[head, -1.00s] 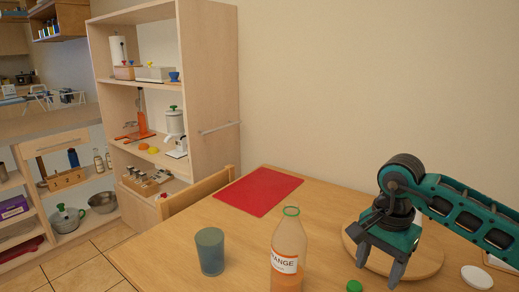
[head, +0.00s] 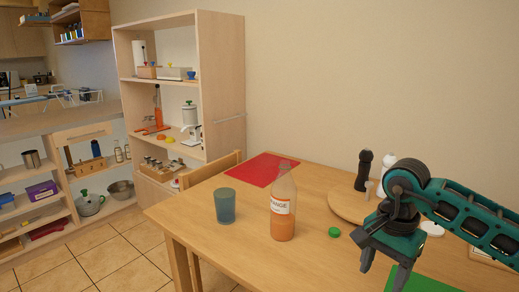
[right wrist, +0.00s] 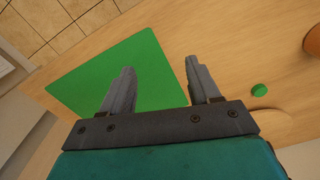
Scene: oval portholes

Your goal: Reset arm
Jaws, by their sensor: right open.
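My right arm comes in from the right in the head view. Its teal gripper (head: 378,268) hangs over the front right of the wooden table, partly cut off by the lower edge. In the right wrist view the two grey fingers of the right gripper (right wrist: 160,85) are apart with nothing between them. They point over a green mat (right wrist: 130,75) and the bare wood beside it. My left gripper is not in view.
On the table (head: 190,228) stand an orange juice bottle (head: 283,206), a blue-grey cup (head: 225,206), a green cap (head: 334,232) and a red mat (head: 256,169). A round board (head: 345,206) with dark and white shakers is behind my gripper. A shelf unit (head: 227,90) stands behind.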

